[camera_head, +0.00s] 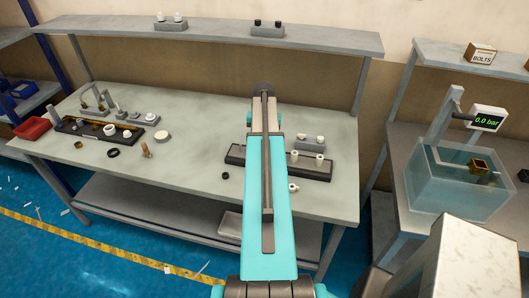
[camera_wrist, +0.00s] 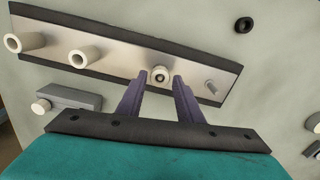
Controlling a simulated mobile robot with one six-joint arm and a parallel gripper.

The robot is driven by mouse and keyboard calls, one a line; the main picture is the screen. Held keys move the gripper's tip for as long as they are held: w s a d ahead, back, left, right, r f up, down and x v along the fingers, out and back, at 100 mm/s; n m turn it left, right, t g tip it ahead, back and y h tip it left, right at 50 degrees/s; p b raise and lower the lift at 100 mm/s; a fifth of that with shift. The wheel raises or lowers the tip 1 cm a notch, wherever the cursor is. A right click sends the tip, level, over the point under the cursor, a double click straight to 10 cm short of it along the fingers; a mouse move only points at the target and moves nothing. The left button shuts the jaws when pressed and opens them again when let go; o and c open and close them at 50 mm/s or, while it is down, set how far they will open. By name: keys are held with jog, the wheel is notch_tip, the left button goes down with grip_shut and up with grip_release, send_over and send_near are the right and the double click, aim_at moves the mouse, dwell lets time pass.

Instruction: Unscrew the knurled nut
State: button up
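A fixture strip with a dark base and a metal plate (camera_wrist: 120,66) fills the upper part of the wrist view. It bears two tall white sleeves (camera_wrist: 82,56) (camera_wrist: 12,43), a short pale ring-shaped fitting with a dark centre (camera_wrist: 160,75), and a small metal stud (camera_wrist: 211,87). The fitting may be the knurled nut; I cannot make out any knurling. My gripper (camera_wrist: 159,78) is open, its two purple fingers spread to either side of this fitting. I cannot tell whether they touch it. In the head view the strip (camera_head: 237,153) is partly covered by my arm, and my gripper is hidden.
A black ring (camera_head: 225,175) lies on the table (camera_head: 195,165) in front of the strip. A grey block (camera_head: 305,145) with white caps stands behind it. A dark tray (camera_head: 75,123) with parts and a red bin (camera_head: 31,128) are at left; a water tank (camera_head: 455,185) is at right.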

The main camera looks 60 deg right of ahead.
jog(key=shift+f+b, duration=0.3)
jog(key=shift+f, duration=0.3)
grip_shut()
jog(key=n, duration=0.3)
jog(key=shift+n, duration=1)
